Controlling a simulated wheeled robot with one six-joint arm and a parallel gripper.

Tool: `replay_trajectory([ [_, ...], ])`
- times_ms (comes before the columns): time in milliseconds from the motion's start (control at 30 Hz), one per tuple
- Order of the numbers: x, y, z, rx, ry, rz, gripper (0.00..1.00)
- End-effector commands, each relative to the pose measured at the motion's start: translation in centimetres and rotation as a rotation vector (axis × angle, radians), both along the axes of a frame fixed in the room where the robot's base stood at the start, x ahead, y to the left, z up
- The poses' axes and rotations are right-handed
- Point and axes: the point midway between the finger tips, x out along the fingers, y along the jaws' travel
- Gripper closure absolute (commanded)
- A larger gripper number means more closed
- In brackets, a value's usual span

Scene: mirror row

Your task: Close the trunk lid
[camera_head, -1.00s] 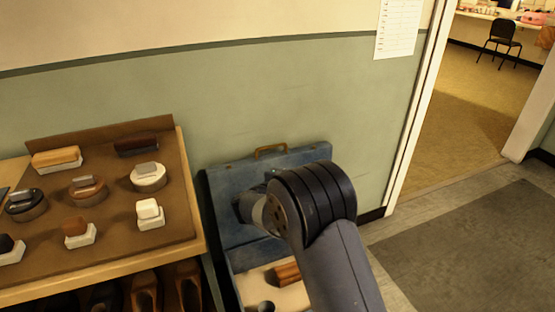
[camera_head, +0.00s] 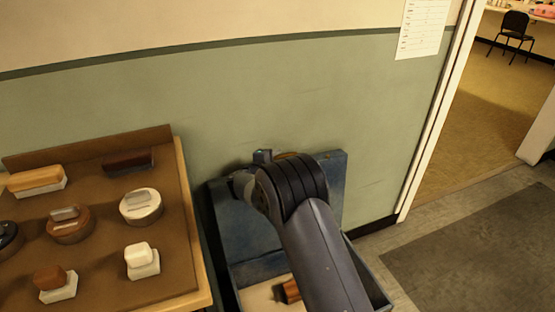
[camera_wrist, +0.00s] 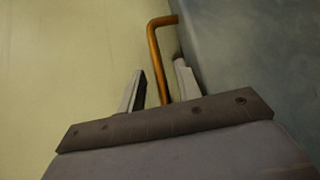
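The blue trunk lid (camera_head: 243,222) stands open and upright against the green wall in the head view. Its brass handle (camera_wrist: 155,50) is on the lid's top edge; my arm hides most of it in the head view. My gripper (camera_wrist: 158,80) is at the handle, with one finger on each side of the bar. The fingers are apart, and a gap shows between the left finger and the bar. The lid's surface (camera_wrist: 250,50) fills the right of the wrist view. The open trunk body (camera_head: 366,270) lies below, with a brown item (camera_head: 288,291) inside.
A wooden table (camera_head: 197,235) with brushes and polish tins on a brown board stands close at the left. The green wall (camera_head: 290,100) is right behind the lid. A doorway and open floor (camera_head: 470,240) are at the right.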

Motion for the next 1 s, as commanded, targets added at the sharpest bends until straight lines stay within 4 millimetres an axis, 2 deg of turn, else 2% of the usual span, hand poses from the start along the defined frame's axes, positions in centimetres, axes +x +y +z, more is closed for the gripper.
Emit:
replay_trajectory([
  [133, 0.81, -0.48, -0.25, -0.001, 0.0, -0.002, 0.67],
  [400, 0.92, -0.5, -0.27, 0.0, 0.0, -0.001, 0.67],
  [800, 0.9, -0.48, -0.26, 0.0, 0.0, -0.001, 0.99],
  [1000, 0.89, -0.48, -0.28, 0.0, 0.0, -0.001, 1.0],
])
